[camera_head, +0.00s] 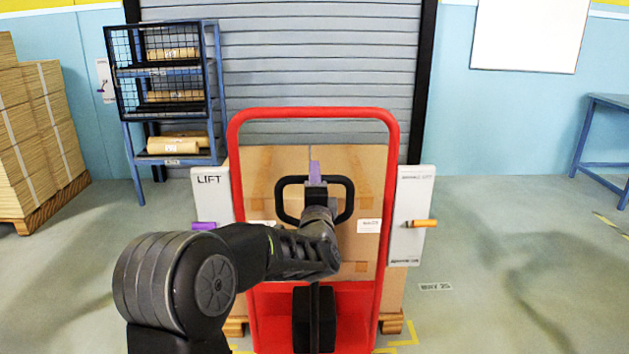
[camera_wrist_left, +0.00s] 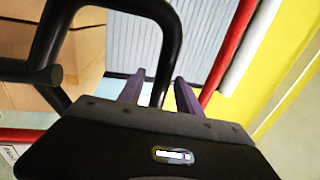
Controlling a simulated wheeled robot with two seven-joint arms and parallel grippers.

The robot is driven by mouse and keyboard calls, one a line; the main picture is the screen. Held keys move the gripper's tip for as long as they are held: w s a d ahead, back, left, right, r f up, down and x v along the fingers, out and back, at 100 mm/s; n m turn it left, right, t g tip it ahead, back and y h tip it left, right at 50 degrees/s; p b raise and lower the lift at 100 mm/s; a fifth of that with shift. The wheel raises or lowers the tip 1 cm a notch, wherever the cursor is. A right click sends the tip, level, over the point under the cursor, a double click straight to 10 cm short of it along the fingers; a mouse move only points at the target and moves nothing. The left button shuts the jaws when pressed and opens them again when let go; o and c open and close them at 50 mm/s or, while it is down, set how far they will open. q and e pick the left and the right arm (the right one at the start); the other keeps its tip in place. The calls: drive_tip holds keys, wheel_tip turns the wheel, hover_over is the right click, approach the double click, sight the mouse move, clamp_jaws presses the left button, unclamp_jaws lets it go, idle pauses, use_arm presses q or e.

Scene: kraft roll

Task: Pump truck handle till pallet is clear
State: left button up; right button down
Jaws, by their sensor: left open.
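The truck's black loop handle (camera_head: 281,203) stands upright in front of the red truck frame (camera_head: 236,160). My left gripper (camera_head: 315,170) is at the top of the loop. In the left wrist view, the handle's bar (camera_wrist_left: 163,70) passes between the purple fingertips of my open left gripper (camera_wrist_left: 161,85). The fingers stand apart on either side of it. Large cartons (camera_head: 262,172) rest behind the frame on a wooden pallet (camera_head: 392,326), mostly hidden. I cannot tell whether the pallet touches the floor. My right gripper is out of view.
A "LIFT" panel (camera_head: 211,198) with a purple lever (camera_head: 203,225) is left of the frame. Another panel (camera_head: 408,245) with an orange lever (camera_head: 422,223) is on the right. A shelf rack (camera_head: 133,135) and stacked cartons (camera_head: 40,140) stand left. The right floor is clear.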

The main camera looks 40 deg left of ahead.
use_arm(q)
drive_tip(key=shift+c, duration=0.3)
clamp_jaws()
idle(1.0)
